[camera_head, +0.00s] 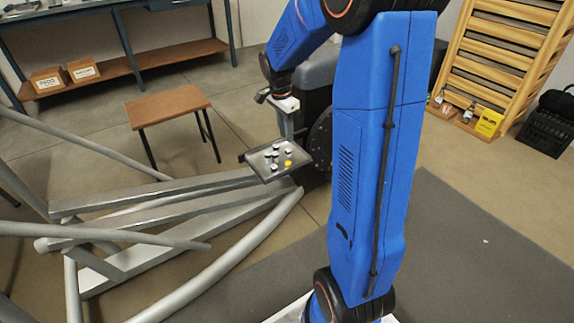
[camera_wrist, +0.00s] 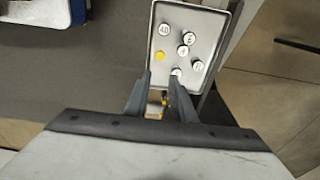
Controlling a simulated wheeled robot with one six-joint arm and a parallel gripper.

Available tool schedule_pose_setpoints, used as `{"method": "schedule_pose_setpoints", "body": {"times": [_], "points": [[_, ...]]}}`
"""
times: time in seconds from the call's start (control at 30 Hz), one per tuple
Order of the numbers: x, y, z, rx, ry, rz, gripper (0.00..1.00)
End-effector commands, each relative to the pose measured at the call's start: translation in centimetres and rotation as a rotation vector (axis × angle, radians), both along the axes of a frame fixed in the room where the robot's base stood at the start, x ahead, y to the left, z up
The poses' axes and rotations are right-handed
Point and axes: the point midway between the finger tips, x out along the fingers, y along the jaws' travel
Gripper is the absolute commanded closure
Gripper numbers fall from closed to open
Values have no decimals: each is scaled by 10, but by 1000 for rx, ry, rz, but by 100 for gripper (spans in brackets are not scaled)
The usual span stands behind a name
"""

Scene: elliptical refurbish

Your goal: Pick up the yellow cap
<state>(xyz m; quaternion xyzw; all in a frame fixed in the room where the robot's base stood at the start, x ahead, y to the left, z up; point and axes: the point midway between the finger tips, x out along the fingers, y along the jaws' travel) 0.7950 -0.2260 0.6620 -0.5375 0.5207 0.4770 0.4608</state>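The yellow cap (camera_wrist: 160,55) lies on a shallow grey tray (camera_wrist: 205,22) among several white caps with dark markings. It also shows in the head view (camera_head: 288,163), near the right side of the tray (camera_head: 262,172). My gripper (camera_wrist: 161,77) is open, its two fingers apart at the tray's near edge in the wrist view. The yellow cap shows just beyond the fingertips, and I cannot tell the height gap. A white cap (camera_wrist: 176,72) is partly hidden by the right finger. A small yellowish thing (camera_wrist: 155,104) shows between the fingers, lower down; I cannot tell what it is.
A wooden-topped stool (camera_head: 168,106) stands left of the tray. Grey metal tubes and beams (camera_head: 170,215) lie below and left of it. A workbench with boxes (camera_head: 82,70) is at the back left, and wooden slatted racking (camera_head: 500,55) at the back right.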

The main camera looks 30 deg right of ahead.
Motion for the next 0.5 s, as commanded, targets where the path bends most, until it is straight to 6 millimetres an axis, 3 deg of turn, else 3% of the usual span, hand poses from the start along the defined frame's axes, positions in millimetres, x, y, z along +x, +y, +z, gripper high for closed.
{"method": "schedule_pose_setpoints", "body": {"times": [0.3,0.5], "points": [[0,-6,-55,0,2,1,77],[0,-8,-71,0,-1,1,77]]}}
